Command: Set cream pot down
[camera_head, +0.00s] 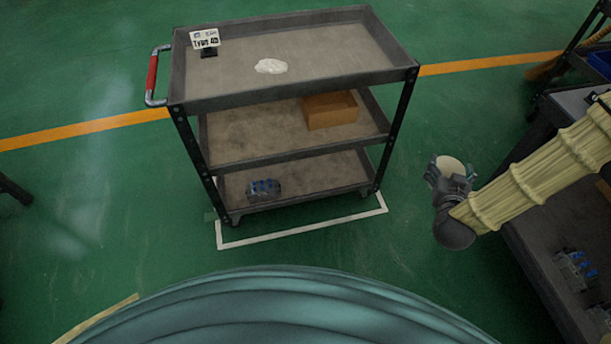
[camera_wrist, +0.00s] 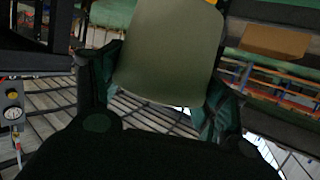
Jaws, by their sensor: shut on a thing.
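The cream pot (camera_head: 451,168) is held in my gripper (camera_head: 452,172) above the green floor, to the right of the grey cart (camera_head: 245,98). In the wrist view the cream pot (camera_wrist: 172,45) fills the upper middle, with a gripper finger (camera_wrist: 160,92) pressed on each side. Only part of the pot shows in the head view. The pot's lower part is hidden by my gripper. The cart's top shelf carries a small sign (camera_head: 205,40) and a white patch (camera_head: 271,66).
A brown box (camera_head: 330,110) sits on the cart's middle shelf. A blue-and-grey valve block (camera_head: 263,189) is on the bottom shelf. A dark table (camera_head: 540,240) stands at the right with another valve block (camera_head: 577,268). Green floor is clear left of the cart.

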